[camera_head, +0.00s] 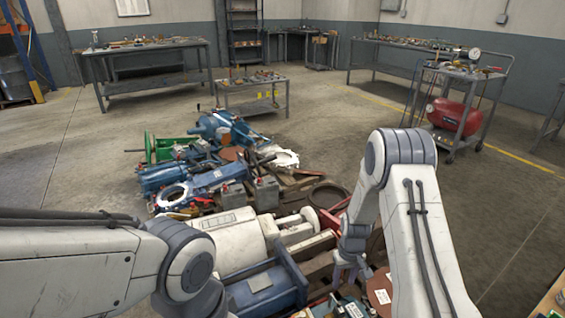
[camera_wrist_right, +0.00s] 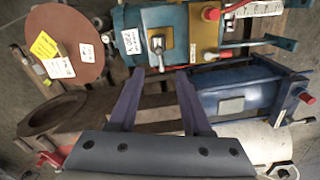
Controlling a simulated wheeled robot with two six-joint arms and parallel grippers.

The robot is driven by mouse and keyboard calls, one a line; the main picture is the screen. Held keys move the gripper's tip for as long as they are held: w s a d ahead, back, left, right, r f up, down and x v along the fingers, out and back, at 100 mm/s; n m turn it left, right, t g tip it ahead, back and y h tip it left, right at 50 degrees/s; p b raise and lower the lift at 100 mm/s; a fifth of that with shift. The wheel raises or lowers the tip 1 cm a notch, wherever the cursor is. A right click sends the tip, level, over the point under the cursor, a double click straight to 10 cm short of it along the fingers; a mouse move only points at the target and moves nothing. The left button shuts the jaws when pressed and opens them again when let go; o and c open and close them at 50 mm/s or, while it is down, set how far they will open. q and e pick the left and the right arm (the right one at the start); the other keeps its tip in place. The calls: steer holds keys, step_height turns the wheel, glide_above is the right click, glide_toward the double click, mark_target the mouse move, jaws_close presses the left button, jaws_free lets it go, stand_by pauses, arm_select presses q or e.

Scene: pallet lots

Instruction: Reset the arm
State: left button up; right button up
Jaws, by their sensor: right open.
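My right arm (camera_head: 408,215) comes in from the lower right and reaches down over a heap of machine parts. Its gripper (camera_head: 350,268) is low over the front of the heap, partly hidden by the wrist. In the right wrist view the two fingers (camera_wrist_right: 158,80) stand apart with nothing clearly held between them. Just beyond them lies a teal and yellow unit (camera_wrist_right: 168,35) with a white label. My left arm (camera_head: 80,265) comes in from the lower left and bends down at the picture's bottom edge; its gripper is out of the picture.
A brown tagged disc (camera_wrist_right: 75,45) lies near the right gripper. Workbenches (camera_head: 155,75) and a cart with a red tank (camera_head: 450,115) stand farther back. Floor is open on the right.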

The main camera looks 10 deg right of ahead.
steer(key=s+a+r+n, duration=0.2)
steer(key=s+a+r, duration=0.2)
steer(key=a+r, duration=0.4)
steer(key=s+a+r+n, duration=0.1)
steer(key=s+a+r, duration=0.2)
steer(key=a+r, duration=0.55)
steer(key=s+a+r+n, duration=0.1)
steer(key=s+a+r, duration=0.15)
steer(key=s, duration=0.45)
steer(key=s+a+r+n+y, duration=0.1)
steer(key=s+r+n, duration=0.1)
steer(key=s+r, duration=0.3)
steer(key=s+a+r+n, duration=0.1)
steer(key=s+r, duration=0.1)
steer(key=s, duration=0.6)
step_height(320, 180, up, 23)
steer(key=p, duration=2.2)
steer(key=shift+w+f+p, duration=0.2)
steer(key=shift+w+p, duration=0.05)
steer(key=shift+p, duration=0.05)
steer(key=shift+a, duration=0.1)
